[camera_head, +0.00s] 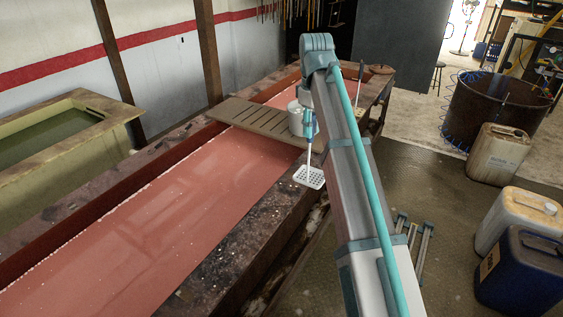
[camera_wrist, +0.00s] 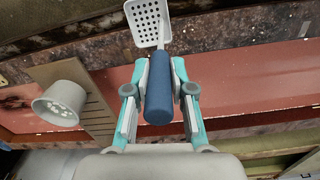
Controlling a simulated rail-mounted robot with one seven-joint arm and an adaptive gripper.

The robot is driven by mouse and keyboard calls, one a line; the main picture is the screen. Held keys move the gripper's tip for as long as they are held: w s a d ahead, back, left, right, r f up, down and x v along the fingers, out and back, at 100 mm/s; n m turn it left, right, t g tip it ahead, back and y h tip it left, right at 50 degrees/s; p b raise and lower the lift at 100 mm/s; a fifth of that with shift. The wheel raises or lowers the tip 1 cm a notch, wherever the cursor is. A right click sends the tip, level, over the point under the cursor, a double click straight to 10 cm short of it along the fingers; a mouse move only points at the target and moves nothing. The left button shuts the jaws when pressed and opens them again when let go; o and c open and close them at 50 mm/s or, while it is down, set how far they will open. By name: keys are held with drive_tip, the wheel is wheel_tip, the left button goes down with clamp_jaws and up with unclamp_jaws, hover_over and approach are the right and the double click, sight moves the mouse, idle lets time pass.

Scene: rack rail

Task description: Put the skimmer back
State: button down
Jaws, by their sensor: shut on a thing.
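The skimmer has a white perforated square head (camera_head: 309,177) and a blue handle (camera_head: 309,125). My gripper (camera_wrist: 158,88) is shut on the blue handle, with one finger on each side of it. In the wrist view the skimmer head (camera_wrist: 148,22) points to the top of the picture. In the head view the skimmer hangs head down by the dark stained ledge; whether it touches the ledge is unclear. A white pot (camera_head: 295,120) stands on a slatted board, partly hidden behind my arm; it also shows in the wrist view (camera_wrist: 60,104), left of my gripper.
The slatted board (camera_head: 250,117) bridges a long trough of red liquid (camera_head: 190,210). The stained ledge (camera_head: 235,235) runs along it. A stone tank (camera_head: 75,145) stands at left. Canisters (camera_head: 520,215) and a rusty drum (camera_head: 497,108) stand on the floor at right.

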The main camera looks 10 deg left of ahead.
drive_tip(key=w+a+f+b, duration=0.3)
drive_tip(key=w+a+f, duration=0.5)
drive_tip(key=f, duration=0.4)
drive_tip(key=shift+w+f, duration=0.2)
drive_tip(key=shift+w, duration=0.65)
drive_tip(key=shift+f, duration=0.1)
drive_tip(key=c, duration=1)
unclamp_jaws()
wheel_tip(320, 180, up, 12)
drive_tip(key=b, duration=0.2)
drive_tip(key=shift+s, duration=0.1)
